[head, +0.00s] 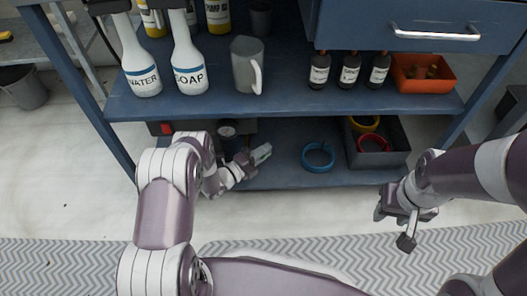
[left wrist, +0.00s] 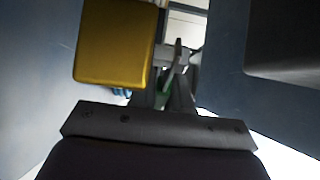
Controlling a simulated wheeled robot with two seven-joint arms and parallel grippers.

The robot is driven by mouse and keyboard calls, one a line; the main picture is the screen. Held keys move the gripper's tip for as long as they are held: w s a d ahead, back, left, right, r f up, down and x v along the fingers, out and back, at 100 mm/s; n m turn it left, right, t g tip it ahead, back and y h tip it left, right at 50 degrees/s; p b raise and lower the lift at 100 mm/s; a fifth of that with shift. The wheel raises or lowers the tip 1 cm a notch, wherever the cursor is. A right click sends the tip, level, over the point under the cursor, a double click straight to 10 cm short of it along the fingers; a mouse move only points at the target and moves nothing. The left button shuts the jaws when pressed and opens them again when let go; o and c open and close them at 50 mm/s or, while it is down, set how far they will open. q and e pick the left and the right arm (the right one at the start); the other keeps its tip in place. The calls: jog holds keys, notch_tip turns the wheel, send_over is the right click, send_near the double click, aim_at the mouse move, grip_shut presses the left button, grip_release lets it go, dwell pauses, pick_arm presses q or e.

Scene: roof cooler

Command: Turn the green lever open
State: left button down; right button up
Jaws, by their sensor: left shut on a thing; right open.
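My left gripper (head: 248,162) reaches into the lower shelf of the blue workbench, beside a dark round fitting (head: 228,130). It is shut on the green lever, which shows as a small green patch (head: 262,150) at its fingertips. In the left wrist view the fingers (left wrist: 172,75) are close together, with a bit of green (left wrist: 164,98) low between them. Most of the lever is hidden, so its angle cannot be told. My right gripper (head: 396,226) is open and empty, in front of the bench at the right.
A yellow block (left wrist: 115,42) is close to my left fingers. The lower shelf holds a blue ring (head: 318,157) and a grey bin (head: 404,137) with red and yellow rings. Bottles, a jug (head: 247,66) and an orange tray (head: 424,84) stand on the shelf above.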

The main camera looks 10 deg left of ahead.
pick_arm(q)
jog(key=c, duration=1.2)
grip_release()
jog(key=shift+o, duration=0.2)
jog(key=shift+s+a, duration=0.2)
jog(key=p+v, duration=0.5)
jog(key=v, duration=0.6)
jog(key=shift+r, duration=0.1)
jog(key=shift+s+a+p, duration=0.3)
jog(key=shift+s, duration=0.15)
